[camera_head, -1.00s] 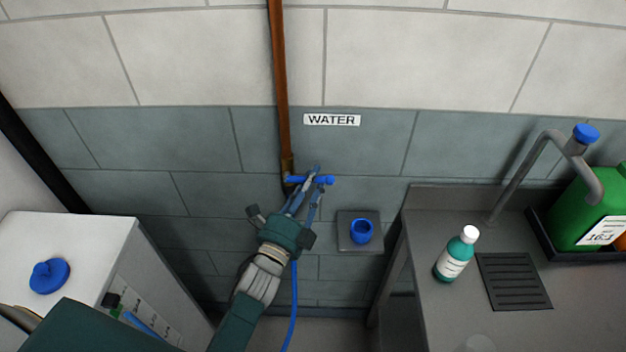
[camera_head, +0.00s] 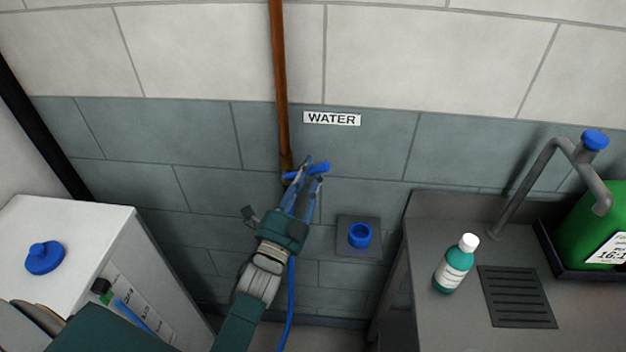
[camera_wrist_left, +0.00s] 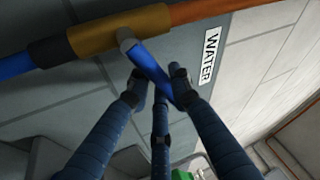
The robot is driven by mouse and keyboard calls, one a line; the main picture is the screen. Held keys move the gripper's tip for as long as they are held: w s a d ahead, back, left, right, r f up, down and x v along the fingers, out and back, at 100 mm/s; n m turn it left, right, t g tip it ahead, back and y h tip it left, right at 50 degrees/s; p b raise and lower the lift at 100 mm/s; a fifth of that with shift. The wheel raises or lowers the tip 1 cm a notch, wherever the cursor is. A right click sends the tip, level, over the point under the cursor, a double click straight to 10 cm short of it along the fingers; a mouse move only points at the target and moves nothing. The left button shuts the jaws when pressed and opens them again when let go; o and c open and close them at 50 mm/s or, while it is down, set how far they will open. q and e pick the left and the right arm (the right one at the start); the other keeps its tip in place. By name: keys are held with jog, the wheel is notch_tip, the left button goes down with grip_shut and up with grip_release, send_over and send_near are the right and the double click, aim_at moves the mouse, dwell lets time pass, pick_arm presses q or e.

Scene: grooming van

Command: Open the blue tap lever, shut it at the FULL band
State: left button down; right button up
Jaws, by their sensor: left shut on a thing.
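The blue tap lever (camera_head: 320,168) is on the brass fitting at the foot of the copper pipe, left of and below the WATER sign. It slants up to the right. My left gripper (camera_head: 308,174) is shut on the lever; in the left wrist view the fingers (camera_wrist_left: 158,88) close around the blue lever (camera_wrist_left: 148,65) beside the brass fitting (camera_wrist_left: 115,30). The white tank (camera_head: 75,235) at left has a blue cap and a level strip (camera_head: 128,306) on its side with a blue column and a green mark. Its lettering is too small to read. My right gripper is out of view.
A blue hose (camera_head: 289,300) hangs below the tap. A blue cup-like piece (camera_head: 360,235) sits on a grey wall plate to the right. The grey counter (camera_head: 410,290) holds a teal bottle (camera_head: 455,264), a drain grille, a bent spout and a green canister (camera_head: 590,225).

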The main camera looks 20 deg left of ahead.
pick_arm(q)
jog(key=c, duration=1.7)
grip_release()
jog(key=shift+f, duration=0.1)
jog(key=shift+o, duration=0.8)
jog(key=v, duration=1.2)
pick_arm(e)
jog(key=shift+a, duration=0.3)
